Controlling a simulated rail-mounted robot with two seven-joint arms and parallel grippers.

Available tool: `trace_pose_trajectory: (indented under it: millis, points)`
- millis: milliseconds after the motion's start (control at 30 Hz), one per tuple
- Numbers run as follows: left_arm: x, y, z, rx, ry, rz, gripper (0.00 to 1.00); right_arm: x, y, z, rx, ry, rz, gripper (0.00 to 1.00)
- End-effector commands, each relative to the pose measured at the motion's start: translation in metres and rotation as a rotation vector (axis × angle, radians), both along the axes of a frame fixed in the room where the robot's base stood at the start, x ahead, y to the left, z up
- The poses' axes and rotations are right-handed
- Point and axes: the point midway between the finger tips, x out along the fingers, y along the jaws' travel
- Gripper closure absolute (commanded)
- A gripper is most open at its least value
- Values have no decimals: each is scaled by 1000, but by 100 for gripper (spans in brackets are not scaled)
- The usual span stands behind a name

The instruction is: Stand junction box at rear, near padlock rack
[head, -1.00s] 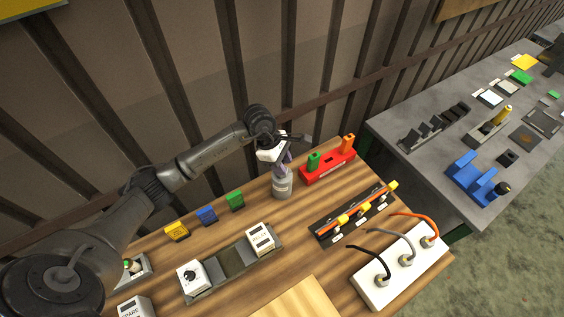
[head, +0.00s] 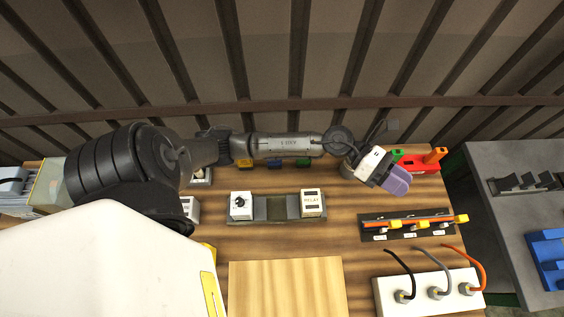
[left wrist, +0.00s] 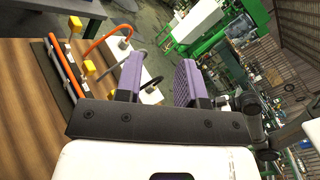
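My left gripper (head: 393,185) is at the rear right of the bench, in front of the red block. In the left wrist view its two purple fingers (left wrist: 159,82) are well apart with nothing between them. A grey cylindrical canister (head: 347,170) is partly hidden behind the gripper. I cannot tell for certain which thing is the junction box. Small yellow (head: 244,164), blue (head: 274,164) and green (head: 303,162) blocks stand in a row at the rear, partly hidden by my left arm; they may be the padlocks. My right gripper is not in view.
A red block (head: 420,163) with green and orange pegs stands at the rear right. A grey rail (head: 276,208) carries a knob box and a relay box. The rod rack (head: 405,232) and white cable block (head: 428,293) lie at right; a bare board (head: 287,290) lies in front.

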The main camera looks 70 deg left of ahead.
Motion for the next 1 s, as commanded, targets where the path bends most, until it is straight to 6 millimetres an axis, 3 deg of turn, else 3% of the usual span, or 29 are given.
trace_pose_trajectory:
  millis: [100,233,367,500,700,900,1000]
  points:
    - [-7,5,20,-394,140,186,64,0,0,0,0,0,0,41]
    - [-14,34,18,-803,351,417,64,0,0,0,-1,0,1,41]
    - [-31,67,-12,-1170,608,673,64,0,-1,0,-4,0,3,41]
    - [-71,90,-67,-1502,922,980,64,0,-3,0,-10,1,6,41]
    - [-156,87,-138,-1782,1357,1426,64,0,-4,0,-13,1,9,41]
    - [-228,67,-166,-1844,1652,1750,64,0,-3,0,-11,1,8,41]
    - [-250,60,-171,-1841,1738,1851,64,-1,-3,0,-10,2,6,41]
